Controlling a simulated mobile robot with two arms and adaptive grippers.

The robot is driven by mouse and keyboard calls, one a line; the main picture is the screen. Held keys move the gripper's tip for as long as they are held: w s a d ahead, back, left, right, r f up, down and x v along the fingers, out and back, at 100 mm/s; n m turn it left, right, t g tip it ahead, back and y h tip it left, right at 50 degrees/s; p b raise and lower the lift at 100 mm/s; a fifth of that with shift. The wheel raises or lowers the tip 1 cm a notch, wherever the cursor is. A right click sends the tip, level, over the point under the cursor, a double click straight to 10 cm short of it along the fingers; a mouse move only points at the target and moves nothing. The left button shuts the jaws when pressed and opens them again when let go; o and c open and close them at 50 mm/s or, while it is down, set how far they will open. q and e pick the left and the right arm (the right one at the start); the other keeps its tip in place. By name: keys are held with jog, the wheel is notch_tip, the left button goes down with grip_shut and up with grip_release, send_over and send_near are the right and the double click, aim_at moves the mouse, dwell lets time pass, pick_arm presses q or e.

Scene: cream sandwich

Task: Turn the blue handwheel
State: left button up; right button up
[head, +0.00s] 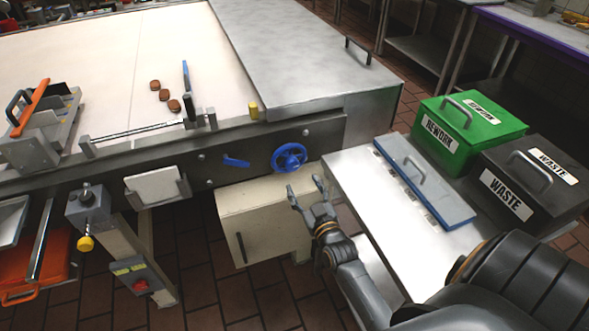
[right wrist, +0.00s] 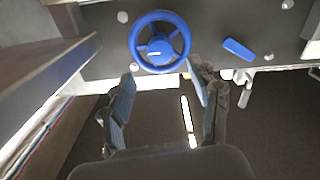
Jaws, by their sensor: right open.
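The blue handwheel (head: 289,157) is mounted on the dark side panel of the conveyor machine in the head view. It also shows at the top middle of the right wrist view (right wrist: 160,42), its rim and spokes in full sight. My right gripper (head: 305,187) is open and empty, a little below and to the right of the wheel in the head view. In the right wrist view its two fingers (right wrist: 162,88) are spread apart, with the wheel beyond their tips. I cannot see any contact with the wheel. My left gripper is not in view.
A blue lever (head: 236,162) is on the same panel, left of the wheel. A cream box (head: 262,222) sits below the wheel. A steel table (head: 372,190) with a blue-grey tray lid, a green REWORK bin (head: 448,142) and a dark WASTE bin (head: 510,203) stand at right.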

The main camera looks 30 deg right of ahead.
aim_at(294, 167)
jog(key=x, duration=0.7)
jog(key=shift+w+f, duration=0.1)
jog(key=shift+w, duration=0.05)
jog(key=c, duration=1.2)
